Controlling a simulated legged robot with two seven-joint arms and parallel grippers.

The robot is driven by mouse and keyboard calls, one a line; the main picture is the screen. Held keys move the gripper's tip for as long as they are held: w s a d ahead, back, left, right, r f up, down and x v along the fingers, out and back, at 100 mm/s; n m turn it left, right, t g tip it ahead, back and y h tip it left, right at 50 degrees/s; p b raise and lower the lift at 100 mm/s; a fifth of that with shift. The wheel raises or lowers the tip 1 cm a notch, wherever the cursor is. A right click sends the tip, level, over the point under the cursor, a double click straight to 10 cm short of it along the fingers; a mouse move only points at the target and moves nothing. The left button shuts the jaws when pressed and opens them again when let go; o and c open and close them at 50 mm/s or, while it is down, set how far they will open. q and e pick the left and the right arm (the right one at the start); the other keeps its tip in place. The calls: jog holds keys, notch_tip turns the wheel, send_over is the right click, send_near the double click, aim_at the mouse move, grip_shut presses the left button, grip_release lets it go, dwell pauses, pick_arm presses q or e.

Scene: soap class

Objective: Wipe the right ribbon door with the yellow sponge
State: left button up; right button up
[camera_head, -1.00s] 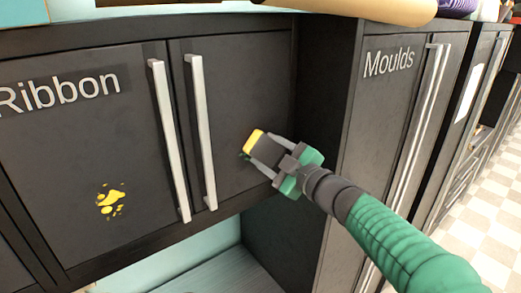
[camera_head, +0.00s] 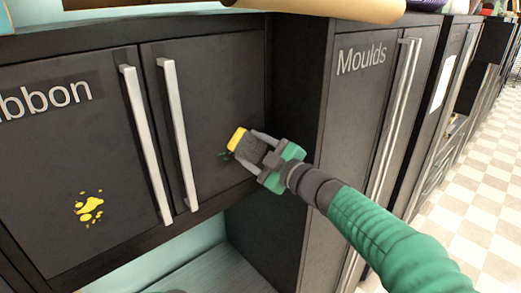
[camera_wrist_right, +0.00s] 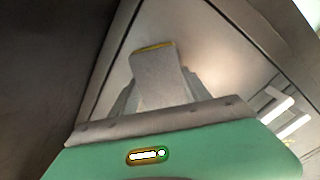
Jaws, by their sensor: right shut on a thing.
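The yellow sponge (camera_head: 237,139) has a yellow face and a grey body; it also shows in the right wrist view (camera_wrist_right: 160,78), mostly grey with a thin yellow edge. My right gripper (camera_head: 247,149) is shut on it, a finger on each side. The yellow face points toward the right ribbon door (camera_head: 215,75), at its lower right part. I cannot tell whether it touches the door. A small dark green stain (camera_head: 225,154) shows beside the sponge, partly hidden by it. The right ribbon door is closed. My left gripper is not in view.
The left ribbon door (camera_head: 60,150) bears a yellow splatter (camera_head: 88,208). Two vertical metal handles (camera_head: 180,135) stand out between the doors. The Moulds cabinet (camera_head: 350,110) juts forward on the right. An open space with a shelf (camera_head: 215,270) lies below.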

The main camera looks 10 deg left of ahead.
aim_at(217, 154)
jog(key=shift+s+a, duration=0.45)
jog(key=shift+s, duration=0.05)
jog(key=shift+s+a+f+b, duration=0.1)
jog(key=shift+s+a+b, duration=0.3)
jog(key=shift+s+b, duration=0.15)
jog(key=shift+s+a+b, duration=0.3)
jog(key=shift+s+a, duration=0.25)
jog(key=shift+s, duration=0.2)
jog(key=shift+s+a+b, duration=0.8)
jog(key=shift+s+a, duration=0.05)
jog(key=shift+s, duration=0.25)
jog(key=shift+s+a, duration=0.2)
jog(key=shift+s, duration=0.05)
